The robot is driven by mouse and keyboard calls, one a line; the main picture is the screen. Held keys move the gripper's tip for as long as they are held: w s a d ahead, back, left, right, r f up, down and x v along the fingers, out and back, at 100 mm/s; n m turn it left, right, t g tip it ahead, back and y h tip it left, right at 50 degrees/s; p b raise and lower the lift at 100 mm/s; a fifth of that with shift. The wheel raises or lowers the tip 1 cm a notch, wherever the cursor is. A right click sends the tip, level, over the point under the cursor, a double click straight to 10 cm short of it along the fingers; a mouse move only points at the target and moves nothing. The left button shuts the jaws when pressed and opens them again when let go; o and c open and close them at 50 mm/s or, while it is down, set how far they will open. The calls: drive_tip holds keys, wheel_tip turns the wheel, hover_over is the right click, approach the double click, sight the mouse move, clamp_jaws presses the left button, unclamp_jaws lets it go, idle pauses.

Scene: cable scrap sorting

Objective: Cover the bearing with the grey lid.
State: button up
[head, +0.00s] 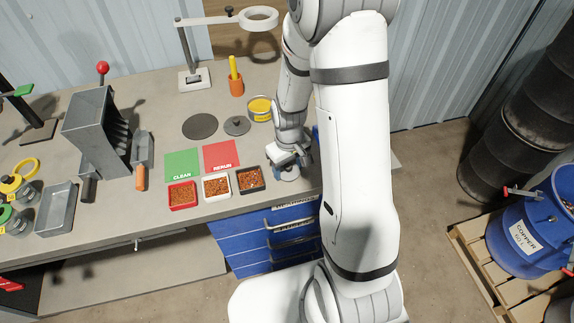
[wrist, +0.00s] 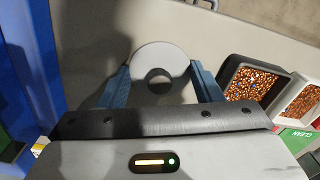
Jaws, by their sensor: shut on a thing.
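My gripper (head: 288,158) is low over the right end of the bench. In the wrist view its two blue-grey fingers (wrist: 160,82) stand on either side of a pale grey round piece (wrist: 160,54) with a darker round centre, and are shut on it. It also shows below my gripper in the head view (head: 289,174), partly covered. I cannot tell whether it is the bearing or a lid. A darker grey disc with a raised middle (head: 237,126), lid-like, lies on the bench in front of a yellow-topped tin (head: 260,108). I cannot clearly pick out the bearing.
Red, white and black trays of copper scrap (head: 182,195), (head: 216,187), (head: 250,179) stand left of my gripper. Behind them lie green and red cards (head: 182,164), (head: 221,155) and a flat dark round mat (head: 200,126). Blue drawers (head: 290,238) are below the bench.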

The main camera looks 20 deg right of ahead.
drive_tip(key=shift+f+b, duration=0.3)
drive_tip(key=o, duration=1)
drive_tip(key=shift+r, duration=0.15)
drive_tip(key=shift+c, duration=0.2)
drive_tip(key=shift+p, duration=0.3)
drive_tip(key=r, duration=0.2)
drive_tip(key=s+r+b, duration=0.1)
drive_tip(key=r, duration=0.5)
drive_tip(key=shift+s+d, duration=0.15)
drive_tip(key=shift+d, duration=0.2)
wheel_tip(320, 180, up, 8)
drive_tip(key=m+t, duration=0.1)
hover_over(292, 174)
drive_tip(key=s, duration=0.4)
drive_tip(key=s+r+m+t, duration=0.2)
drive_tip(key=s+r, duration=0.5)
drive_tip(key=s, duration=0.2)
drive_tip(key=shift+a+r+m, duration=0.2)
drive_tip(key=shift+a+m, duration=0.1)
drive_tip(key=shift+a, duration=0.05)
